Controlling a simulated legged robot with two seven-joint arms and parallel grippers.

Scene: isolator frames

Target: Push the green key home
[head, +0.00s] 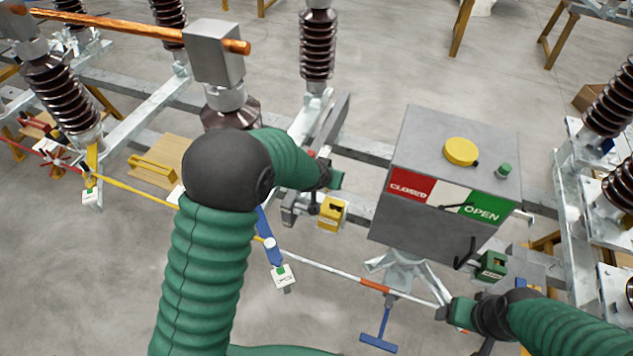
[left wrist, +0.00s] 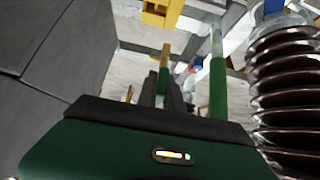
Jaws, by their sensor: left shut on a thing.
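A green lock box (head: 491,264) sits low at the right of the grey cabinet (head: 450,165). I cannot make out a green key in it. My left gripper (head: 334,180) is left of the cabinet, above a yellow lock box (head: 332,213) and apart from the green one. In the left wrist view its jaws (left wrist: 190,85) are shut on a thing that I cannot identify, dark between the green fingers. My right gripper (head: 455,311) is below the green lock box, by the end of a white and orange rod (head: 375,285); its jaw gap is not clear.
Brown ribbed insulators (head: 317,45) stand around on steel rails. A blue-handled tool (head: 379,335) is at the bottom.

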